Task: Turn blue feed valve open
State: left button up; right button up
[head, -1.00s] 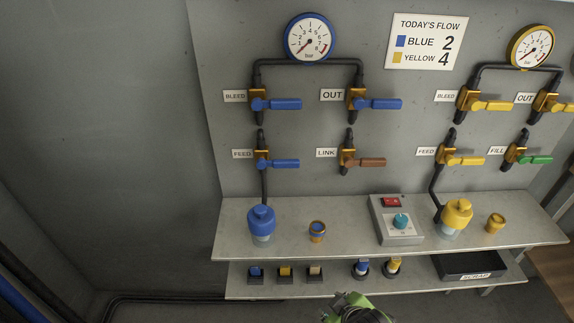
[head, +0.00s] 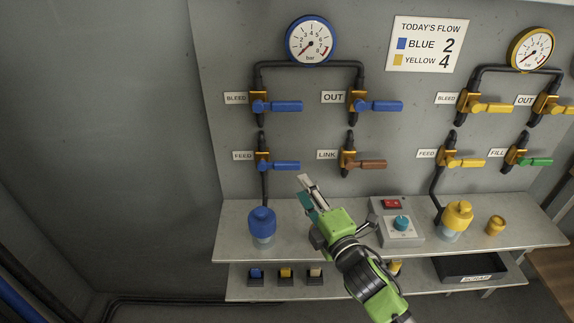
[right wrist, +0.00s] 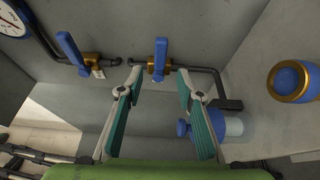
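The blue feed valve (head: 285,166) is on the wall panel beside the FEED label, left of centre in the head view. Its handle points sideways to the right, across the vertical pipe. My right gripper (head: 305,188) is below and to the right of this handle, apart from it, over the bench. In the right wrist view the two teal-padded fingers of the gripper (right wrist: 160,82) are spread with nothing between the pads. The feed handle (right wrist: 160,57) shows beyond the gap between the fingertips. My left gripper is not in view.
The blue-capped bottle (head: 262,224) stands on the bench below the valve. The blue bleed handle (head: 285,106) is above it, and the brown link handle (head: 372,164) is to the right. The blue gauge (head: 310,39) reads near zero. A switch box (head: 400,228) stands right of my arm.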

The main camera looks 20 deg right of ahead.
aim_at(288, 168)
jog(key=w, duration=0.3)
jog(key=w+a, duration=0.1)
jog(key=w, duration=0.3)
jog(key=w+p, duration=0.1)
jog(key=w, duration=0.3)
jog(key=shift+w+a, duration=0.15)
grip_shut()
